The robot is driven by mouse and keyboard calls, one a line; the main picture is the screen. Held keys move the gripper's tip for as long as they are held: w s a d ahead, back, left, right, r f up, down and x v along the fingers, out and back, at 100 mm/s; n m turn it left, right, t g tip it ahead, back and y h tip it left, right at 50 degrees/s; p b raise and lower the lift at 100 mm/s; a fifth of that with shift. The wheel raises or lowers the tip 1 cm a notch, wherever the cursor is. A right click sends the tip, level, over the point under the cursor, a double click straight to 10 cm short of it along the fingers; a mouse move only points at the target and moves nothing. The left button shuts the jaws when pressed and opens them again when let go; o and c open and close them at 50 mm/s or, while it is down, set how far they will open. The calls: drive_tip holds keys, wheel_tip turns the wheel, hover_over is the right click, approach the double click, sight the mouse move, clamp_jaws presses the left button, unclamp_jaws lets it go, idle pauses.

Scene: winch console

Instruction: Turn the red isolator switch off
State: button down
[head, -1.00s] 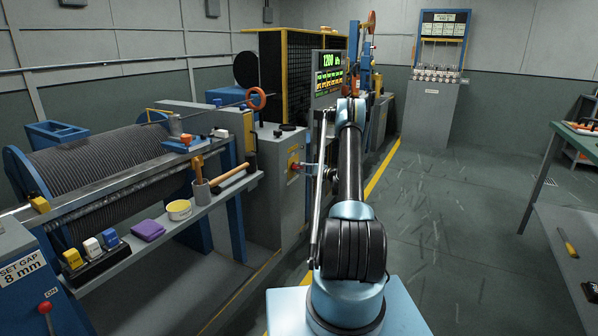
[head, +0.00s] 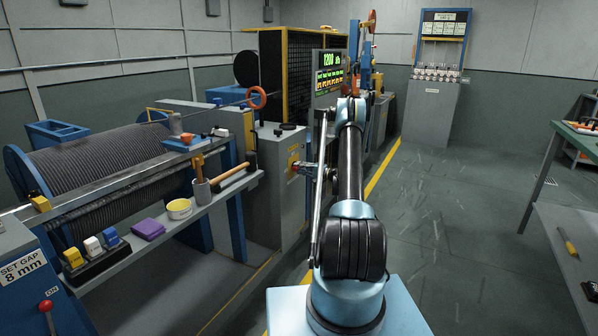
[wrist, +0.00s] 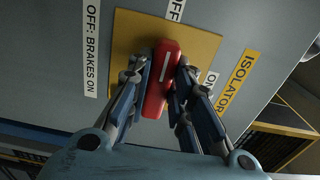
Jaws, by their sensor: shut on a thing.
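The red isolator switch (wrist: 163,80) is a bar handle with a white line, on a yellow plate (wrist: 205,50) in the wrist view. My gripper (wrist: 164,82) is shut on it, one finger on each side. The handle stands nearly upright in this view, slightly tilted, and its white line points toward the OFF label (wrist: 176,10) at the top edge. The ON label (wrist: 211,79) is to the right, partly hidden by a finger. In the head view my gripper (head: 297,168) is at the grey console's (head: 278,190) front and mostly hides the switch.
An ISOLATOR label (wrist: 237,82) and an "OFF: BRAKES ON" label (wrist: 92,48) flank the plate. A lit display (head: 329,72) stands just above my arm. A shelf with a mallet (head: 230,174) is at left. The floor at right is open before a green-topped bench (head: 575,138).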

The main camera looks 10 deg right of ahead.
drive_tip(key=shift+d+f, duration=0.1)
drive_tip(key=shift+f, duration=0.05)
drive_tip(key=c, duration=1.4)
unclamp_jaws()
drive_tip(key=shift+c, duration=0.2)
drive_tip(key=v, duration=1.2)
